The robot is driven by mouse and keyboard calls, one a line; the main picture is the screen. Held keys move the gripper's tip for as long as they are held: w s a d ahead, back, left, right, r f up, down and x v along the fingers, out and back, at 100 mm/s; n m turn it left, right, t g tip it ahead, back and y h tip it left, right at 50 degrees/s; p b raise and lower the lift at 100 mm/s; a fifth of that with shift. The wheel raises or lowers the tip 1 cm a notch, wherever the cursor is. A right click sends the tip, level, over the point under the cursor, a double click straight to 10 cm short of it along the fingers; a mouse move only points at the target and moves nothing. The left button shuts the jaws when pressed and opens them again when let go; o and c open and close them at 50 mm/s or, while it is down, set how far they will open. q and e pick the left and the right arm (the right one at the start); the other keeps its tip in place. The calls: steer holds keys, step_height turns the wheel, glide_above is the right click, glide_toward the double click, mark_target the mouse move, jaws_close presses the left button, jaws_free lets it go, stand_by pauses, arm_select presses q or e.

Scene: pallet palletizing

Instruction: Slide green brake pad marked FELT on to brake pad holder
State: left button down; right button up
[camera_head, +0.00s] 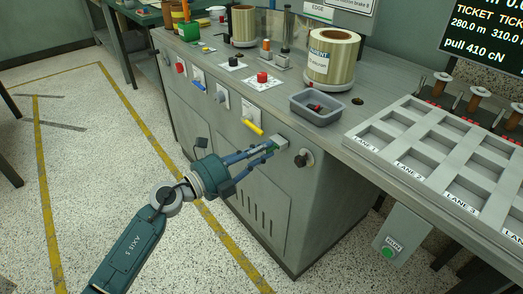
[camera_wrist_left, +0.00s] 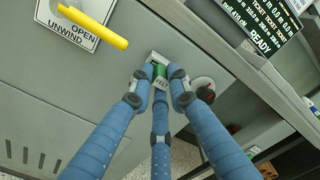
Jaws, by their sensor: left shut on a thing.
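The green brake pad (camera_wrist_left: 160,71) shows between my left gripper's fingertips in the left wrist view, with a pale label reading FELT on its near end. My left gripper (camera_head: 270,149) is shut on it at the cabinet's front face. The brake pad holder (camera_head: 282,143) is a small pale grey block on that face. Its pale edge (camera_wrist_left: 154,56) shows just beyond the pad. The pad is at the holder's mouth; the fingers hide how far in it sits. My right gripper is in neither view.
A yellow lever (camera_head: 253,127) marked OPEN UNWIND juts out left of the holder. A dark round knob (camera_head: 304,158) is close on its right. Above, the bench top carries a grey bin (camera_head: 321,108), spools and a lane tray (camera_head: 411,150). The floor in front is clear.

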arm_select(q)
steer(key=shift+d, duration=0.1)
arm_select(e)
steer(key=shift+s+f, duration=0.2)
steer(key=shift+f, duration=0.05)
arm_select(q)
steer(key=c, duration=1.6)
jaws_free()
steer(key=shift+o, duration=0.2)
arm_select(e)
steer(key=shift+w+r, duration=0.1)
